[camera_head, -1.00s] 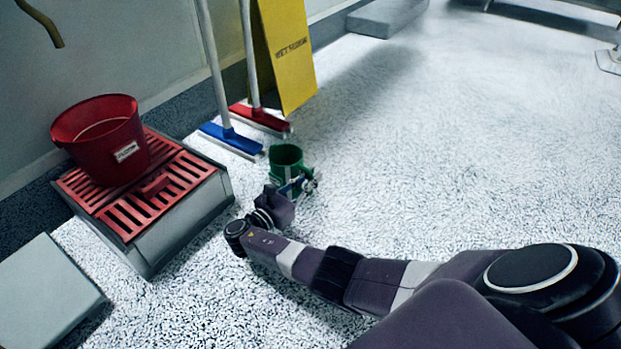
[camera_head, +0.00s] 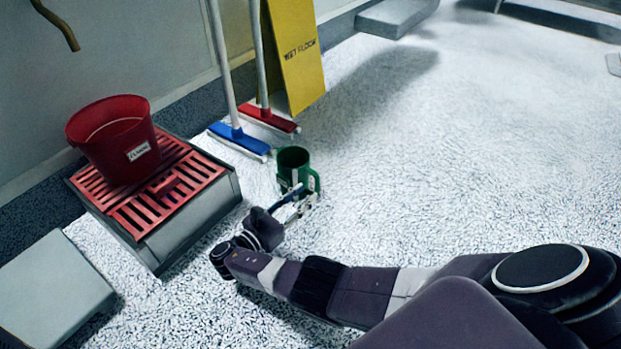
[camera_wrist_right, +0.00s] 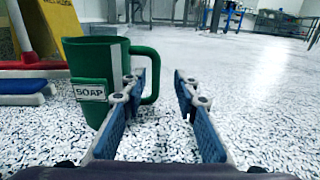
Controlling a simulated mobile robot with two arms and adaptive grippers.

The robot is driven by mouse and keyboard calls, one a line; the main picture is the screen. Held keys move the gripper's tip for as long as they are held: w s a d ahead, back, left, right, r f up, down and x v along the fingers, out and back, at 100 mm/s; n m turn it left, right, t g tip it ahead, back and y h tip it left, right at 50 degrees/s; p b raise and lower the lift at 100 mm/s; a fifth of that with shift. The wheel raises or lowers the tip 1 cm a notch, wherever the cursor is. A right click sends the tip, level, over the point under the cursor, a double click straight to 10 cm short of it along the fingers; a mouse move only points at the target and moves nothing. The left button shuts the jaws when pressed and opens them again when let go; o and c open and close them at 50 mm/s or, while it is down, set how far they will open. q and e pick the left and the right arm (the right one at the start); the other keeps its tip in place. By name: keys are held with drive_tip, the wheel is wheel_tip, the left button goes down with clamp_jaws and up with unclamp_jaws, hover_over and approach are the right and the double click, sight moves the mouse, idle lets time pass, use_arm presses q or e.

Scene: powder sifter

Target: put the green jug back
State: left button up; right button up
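The green jug (camera_head: 292,163) stands upright on the speckled floor, near the blue squeegee head. In the right wrist view the jug (camera_wrist_right: 88,62) shows a white SOAP label, and its handle is on its right side. My right gripper (camera_head: 300,203) is just in front of the jug on the near side. In the right wrist view this gripper (camera_wrist_right: 157,88) is open, with its two blue-padded fingers apart. The handle shows between the fingertips but beyond them, and I see no grip on it. The left finger covers part of the jug. My left gripper is not in view.
A red bucket (camera_head: 125,150) sits on a red-grated grey box (camera_head: 190,215) at left. A blue squeegee (camera_head: 238,137), a red squeegee (camera_head: 270,119) and a yellow wet-floor sign (camera_head: 297,60) stand behind the jug. A grey block (camera_head: 50,290) is at lower left. Floor to the right is clear.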

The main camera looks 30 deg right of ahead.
drive_tip(key=shift+s+a, duration=0.1)
drive_tip(key=shift+a, duration=0.2)
